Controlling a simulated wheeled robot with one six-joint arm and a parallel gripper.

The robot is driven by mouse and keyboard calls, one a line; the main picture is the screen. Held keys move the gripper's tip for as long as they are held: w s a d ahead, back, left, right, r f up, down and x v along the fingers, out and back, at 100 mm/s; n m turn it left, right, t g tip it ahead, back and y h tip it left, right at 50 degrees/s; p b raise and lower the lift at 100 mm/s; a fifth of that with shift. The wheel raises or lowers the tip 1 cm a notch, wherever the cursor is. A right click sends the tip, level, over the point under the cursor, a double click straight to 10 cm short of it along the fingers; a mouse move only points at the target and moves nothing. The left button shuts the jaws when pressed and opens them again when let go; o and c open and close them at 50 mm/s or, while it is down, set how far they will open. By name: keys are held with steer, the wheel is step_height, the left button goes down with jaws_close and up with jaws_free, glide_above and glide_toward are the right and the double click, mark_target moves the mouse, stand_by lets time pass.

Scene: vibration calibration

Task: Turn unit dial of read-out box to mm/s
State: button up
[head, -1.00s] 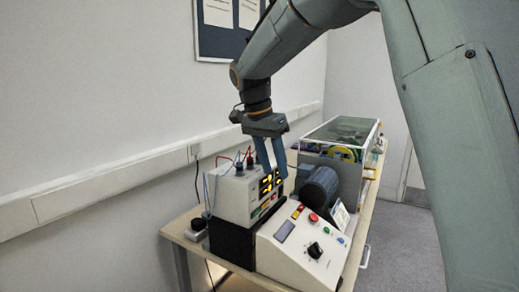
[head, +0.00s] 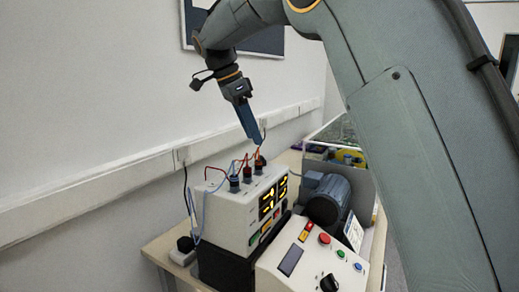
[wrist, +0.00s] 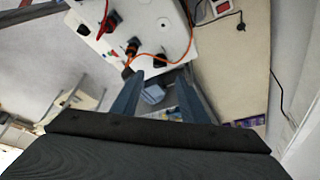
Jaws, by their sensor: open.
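The read-out box (head: 240,212) is a cream case with lit yellow digits on its front and plugged leads on top. It stands on a black block on the bench. In the wrist view, its pale top (wrist: 165,25) fills the upper middle, with red and orange leads. I cannot make out the unit dial or its setting for sure. My gripper (head: 256,138) is open and empty, pointing down above the far end of the box, apart from it as far as I can tell. In the wrist view, its two fingers (wrist: 158,78) are spread.
A sloped control panel (head: 290,285) with a black knob (head: 328,283) and coloured buttons stands in front of the box. A blue-grey motor (head: 326,198) is to its right. Leads rise from the box top below my gripper. The wall with trunking (head: 90,198) is behind.

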mark_target(261, 156)
steer(key=p+x, duration=0.1)
steer(key=x, duration=0.5)
steer(key=shift+f, duration=0.35)
jaws_close()
steer(key=shift+s, duration=0.1)
